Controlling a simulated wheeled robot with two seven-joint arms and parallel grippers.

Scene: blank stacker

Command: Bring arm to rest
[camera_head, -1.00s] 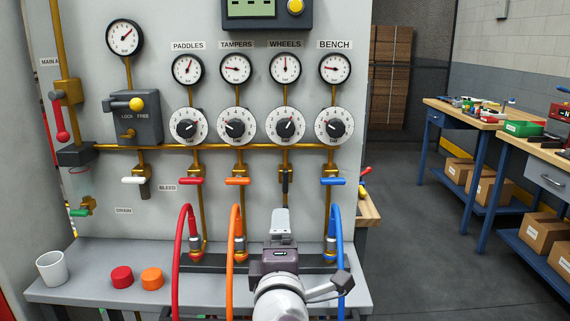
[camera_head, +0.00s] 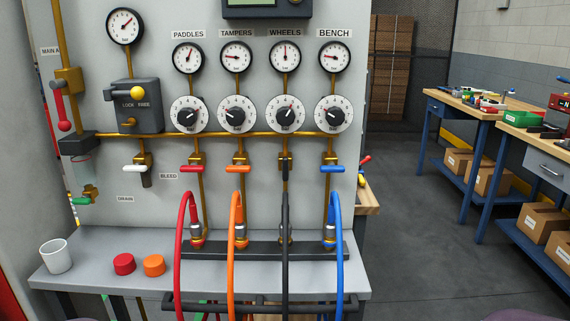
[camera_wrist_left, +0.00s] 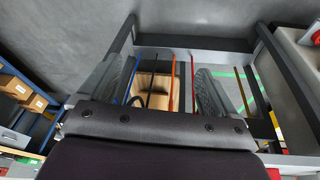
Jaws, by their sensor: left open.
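My left gripper (camera_wrist_left: 157,80) shows in the left wrist view with its two grey fingers spread apart and nothing between them. Behind the fingers, at some distance, are thin hoses and a frame. In the head view neither gripper shows; a small mauve edge, likely mine, shows at the bottom right. The grey panel (camera_head: 103,165) stands upright ahead. A black hose (camera_head: 285,240), a red hose (camera_head: 181,250), an orange hose (camera_head: 233,250) and a blue hose (camera_head: 338,245) loop over the shelf front, each at its own port.
A grey shelf (camera_head: 95,243) holds a white cup (camera_head: 56,256), a red cap (camera_head: 124,264) and an orange cap (camera_head: 154,265). A rail (camera_head: 262,302) runs below its front. Workbenches (camera_head: 480,108) stand at the right, with open floor (camera_head: 425,235) before them.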

